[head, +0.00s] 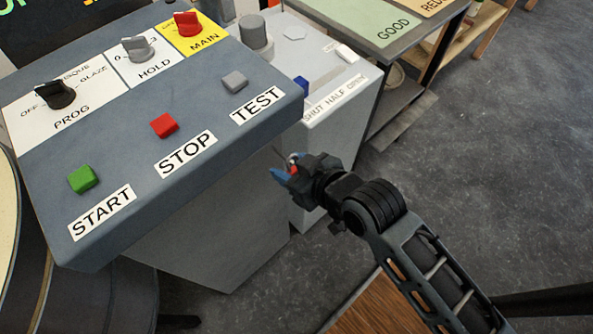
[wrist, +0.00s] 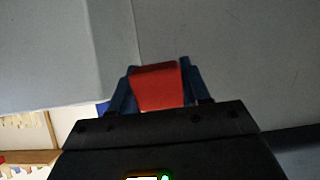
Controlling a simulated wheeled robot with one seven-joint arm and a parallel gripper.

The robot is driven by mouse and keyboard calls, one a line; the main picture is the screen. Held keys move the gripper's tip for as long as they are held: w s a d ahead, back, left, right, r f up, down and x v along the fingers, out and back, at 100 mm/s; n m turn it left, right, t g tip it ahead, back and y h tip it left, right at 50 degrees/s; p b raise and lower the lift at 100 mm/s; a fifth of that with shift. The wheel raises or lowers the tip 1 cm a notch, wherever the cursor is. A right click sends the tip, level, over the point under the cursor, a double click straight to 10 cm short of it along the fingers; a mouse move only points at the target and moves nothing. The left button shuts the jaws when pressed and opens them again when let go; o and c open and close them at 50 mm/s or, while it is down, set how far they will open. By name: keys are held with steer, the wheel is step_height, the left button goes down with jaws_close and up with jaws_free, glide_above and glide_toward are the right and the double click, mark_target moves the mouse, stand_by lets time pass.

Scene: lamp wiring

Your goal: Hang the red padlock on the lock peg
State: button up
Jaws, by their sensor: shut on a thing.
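The red padlock (wrist: 157,86) sits between the blue fingers of my gripper (wrist: 157,72) in the wrist view. Only its red body shows there; I cannot make out the shackle. In the head view my gripper (head: 284,168) is beside the right front edge of the grey control panel, in front of the cabinet side. Only a small bit of red shows between its fingers there. The gripper is shut on the padlock and holds it in the air. I cannot make out the lock peg in either view.
The control panel (head: 130,140) carries a green START button (head: 82,179), a red STOP button (head: 164,125), a TEST button (head: 235,81) and several knobs. A lower light-grey unit (head: 345,85) stands behind my gripper. A bench with trays (head: 385,30) is beyond. Floor (head: 500,170) at right is clear.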

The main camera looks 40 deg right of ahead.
steer(key=shift+w+f, duration=0.15)
steer(key=shift+w, duration=0.35)
steer(key=shift+w+f, duration=0.5)
steer(key=shift+f, duration=0.15)
steer(key=o, duration=1.1)
steer(key=shift+o, duration=0.2)
steer(key=v, duration=0.7)
steer(key=shift+s, duration=0.35)
steer(key=shift+r, duration=0.15)
